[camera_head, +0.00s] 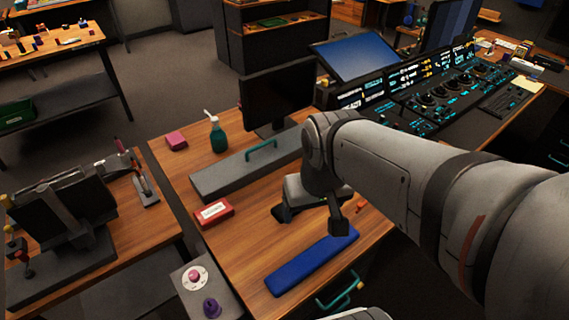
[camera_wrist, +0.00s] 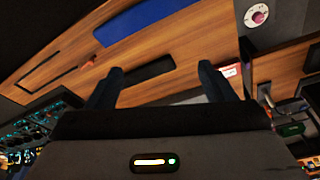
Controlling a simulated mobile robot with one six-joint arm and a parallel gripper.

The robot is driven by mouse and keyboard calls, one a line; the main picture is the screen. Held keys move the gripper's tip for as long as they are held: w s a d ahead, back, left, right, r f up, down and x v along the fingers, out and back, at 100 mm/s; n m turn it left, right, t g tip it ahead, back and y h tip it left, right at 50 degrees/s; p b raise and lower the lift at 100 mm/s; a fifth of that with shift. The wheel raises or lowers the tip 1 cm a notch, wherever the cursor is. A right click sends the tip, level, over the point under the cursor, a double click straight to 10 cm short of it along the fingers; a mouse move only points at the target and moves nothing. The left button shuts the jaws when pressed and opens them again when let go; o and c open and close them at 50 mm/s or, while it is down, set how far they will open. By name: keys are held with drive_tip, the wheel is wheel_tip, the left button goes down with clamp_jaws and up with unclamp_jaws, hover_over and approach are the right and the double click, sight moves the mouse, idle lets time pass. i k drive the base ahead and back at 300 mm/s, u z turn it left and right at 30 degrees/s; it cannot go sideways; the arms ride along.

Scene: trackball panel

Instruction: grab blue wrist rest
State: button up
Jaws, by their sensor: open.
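The blue wrist rest (camera_head: 312,264) is a long flat bar lying on the wooden desk near its front edge, below my arm in the head view. It also shows in the wrist view (camera_wrist: 145,20) at the top, beyond the fingertips and cut off by the frame edge. My gripper (camera_head: 312,218) is above the desk, just behind the wrist rest and apart from it.
A red box (camera_head: 214,213), a grey tray with a teal handle (camera_head: 232,180), a green spray bottle (camera_head: 218,136) and a monitor (camera_head: 278,92) stand on the desk (camera_head: 256,232). A teal drawer handle (camera_head: 338,293) juts below the front edge.

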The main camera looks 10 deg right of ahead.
sight(286, 279)
drive_tip(key=z, duration=0.05)
drive_tip(key=k, duration=1)
drive_tip(key=u, duration=0.55)
drive_tip(key=i, duration=0.75)
drive_tip(key=z, duration=0.4)
